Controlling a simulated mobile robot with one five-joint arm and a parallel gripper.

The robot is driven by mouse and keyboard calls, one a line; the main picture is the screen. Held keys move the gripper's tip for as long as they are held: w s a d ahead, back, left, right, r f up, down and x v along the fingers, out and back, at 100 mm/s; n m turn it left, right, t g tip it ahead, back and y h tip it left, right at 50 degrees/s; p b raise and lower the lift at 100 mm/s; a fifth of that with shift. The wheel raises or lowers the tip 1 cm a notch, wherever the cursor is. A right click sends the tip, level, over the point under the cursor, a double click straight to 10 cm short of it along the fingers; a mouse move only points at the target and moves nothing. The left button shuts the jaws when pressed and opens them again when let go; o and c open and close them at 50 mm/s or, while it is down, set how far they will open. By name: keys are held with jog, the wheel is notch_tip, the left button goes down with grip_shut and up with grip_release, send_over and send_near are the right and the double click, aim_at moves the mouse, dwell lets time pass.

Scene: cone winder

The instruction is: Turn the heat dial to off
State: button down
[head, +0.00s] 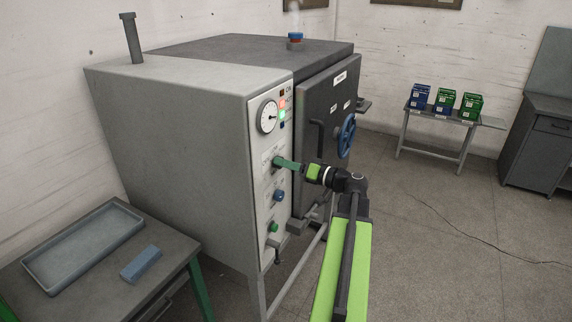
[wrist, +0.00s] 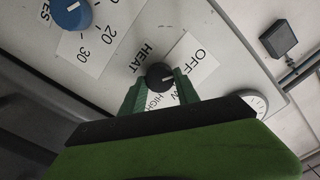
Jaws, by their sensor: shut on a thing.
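The heat dial (wrist: 157,71) is a small black round knob on the light panel, under the word HEAT in the wrist view. Its label card (wrist: 200,58) reads OFF at the upper right, with HIGH and part of another word by the fingers. The knob's short white mark points to the right, slightly below the OFF word; its exact setting is hard to tell. My gripper (wrist: 160,85) has its two green fingers on either side of the dial, shut on it. In the head view my gripper (head: 279,162) reaches the panel from the right and hides the dial.
A blue knob (wrist: 72,13) with a 20–30 scale is nearby. The panel (head: 262,190) also bears a gauge (head: 267,117), lit lamps and a green button (head: 274,227). Open floor lies right.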

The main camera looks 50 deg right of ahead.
jog(key=c, duration=0.9)
grip_release()
jog(key=v, duration=1.7)
jog(key=shift+s, duration=0.2)
jog(key=shift+f, duration=0.1)
